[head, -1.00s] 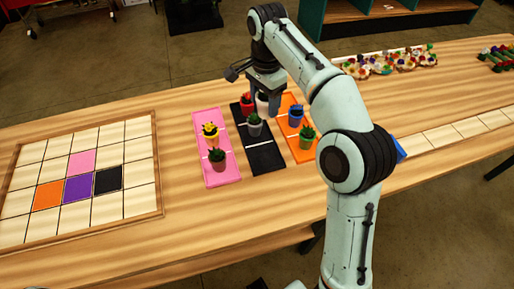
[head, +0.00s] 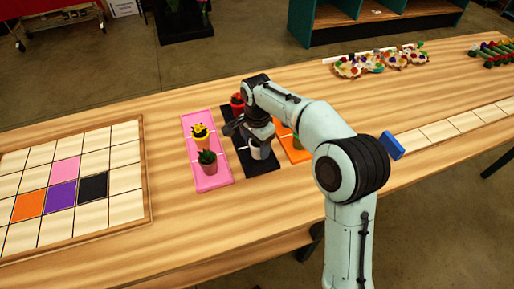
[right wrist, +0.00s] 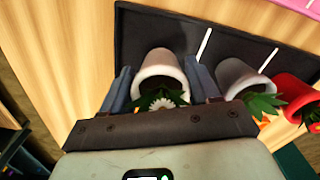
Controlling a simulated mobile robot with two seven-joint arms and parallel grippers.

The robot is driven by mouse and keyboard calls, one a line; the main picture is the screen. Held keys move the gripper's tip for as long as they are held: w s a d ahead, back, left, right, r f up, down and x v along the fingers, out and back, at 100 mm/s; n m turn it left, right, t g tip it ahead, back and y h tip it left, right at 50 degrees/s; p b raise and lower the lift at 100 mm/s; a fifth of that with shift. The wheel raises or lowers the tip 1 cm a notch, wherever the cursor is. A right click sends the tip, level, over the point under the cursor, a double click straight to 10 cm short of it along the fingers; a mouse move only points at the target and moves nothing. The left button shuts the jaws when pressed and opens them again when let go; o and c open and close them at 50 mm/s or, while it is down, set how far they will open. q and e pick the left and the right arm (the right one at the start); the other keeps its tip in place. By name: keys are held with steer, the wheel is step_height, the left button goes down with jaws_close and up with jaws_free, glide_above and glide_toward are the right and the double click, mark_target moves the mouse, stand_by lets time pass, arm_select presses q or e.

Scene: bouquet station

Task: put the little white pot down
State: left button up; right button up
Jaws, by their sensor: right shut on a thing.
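The little white pot (right wrist: 160,70), with a white flower (right wrist: 162,101) and green leaves, is between the two fingers of my right gripper (right wrist: 160,80) in the right wrist view. The fingers are shut on its sides. In the head view the white pot (head: 260,151) is at the near end of the black tray (head: 264,167), partly covered by my right gripper (head: 258,138). I cannot tell whether its base touches the tray. My left gripper is not in view.
A grey pot (right wrist: 240,77) and a red pot (right wrist: 297,95) stand along the black tray. Yellow (head: 200,135) and brown (head: 208,166) pots stand on the pink tray (head: 187,124) to the left. An orange tray (head: 297,152) lies right, partly hidden by my arm.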

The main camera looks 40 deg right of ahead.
steer(key=shift+f, duration=0.5)
steer(key=o, duration=1.3)
steer(key=shift+f, duration=0.15)
step_height(320, 180, up, 12)
steer(key=shift+r+p, duration=0.15)
steer(key=shift+p, duration=1.1)
